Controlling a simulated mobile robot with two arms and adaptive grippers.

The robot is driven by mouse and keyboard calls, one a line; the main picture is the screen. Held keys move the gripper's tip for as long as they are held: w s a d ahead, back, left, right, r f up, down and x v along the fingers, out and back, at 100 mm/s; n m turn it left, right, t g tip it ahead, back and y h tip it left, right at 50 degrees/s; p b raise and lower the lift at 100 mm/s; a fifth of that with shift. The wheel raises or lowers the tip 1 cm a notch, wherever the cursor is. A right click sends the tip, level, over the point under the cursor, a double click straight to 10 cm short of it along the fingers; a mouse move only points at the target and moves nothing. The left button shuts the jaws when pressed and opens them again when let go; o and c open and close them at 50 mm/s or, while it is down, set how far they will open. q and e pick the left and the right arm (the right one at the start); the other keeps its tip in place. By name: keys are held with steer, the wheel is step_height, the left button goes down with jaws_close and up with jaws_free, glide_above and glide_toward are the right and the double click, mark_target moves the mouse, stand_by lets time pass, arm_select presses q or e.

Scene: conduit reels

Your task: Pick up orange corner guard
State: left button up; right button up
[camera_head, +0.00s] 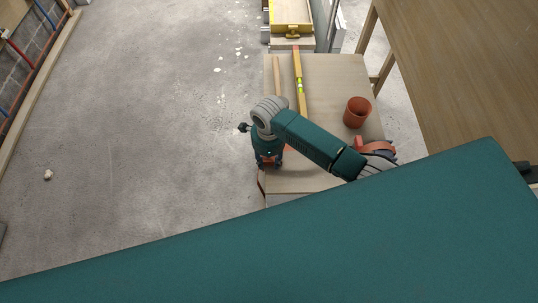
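My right gripper (268,163) points down at the left edge of the low wooden table, below a grey wrist joint. A small patch of orange (265,159) shows at its fingertips. It may be the orange corner guard, but it is too small and too covered to be sure. Whether the fingers are open or shut on it cannot be made out. My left gripper is not in view.
On the low table (335,80) lie a yellow level (299,80) and a wooden strip (277,75); a terracotta pot (357,112) stands right. Orange and dark items (378,147) lie partly behind my arm. A larger wooden table (460,70) stands right. The left floor is mostly clear.

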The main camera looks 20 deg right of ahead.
steer(key=shift+f, duration=0.3)
jaws_close()
steer(key=shift+r, duration=0.1)
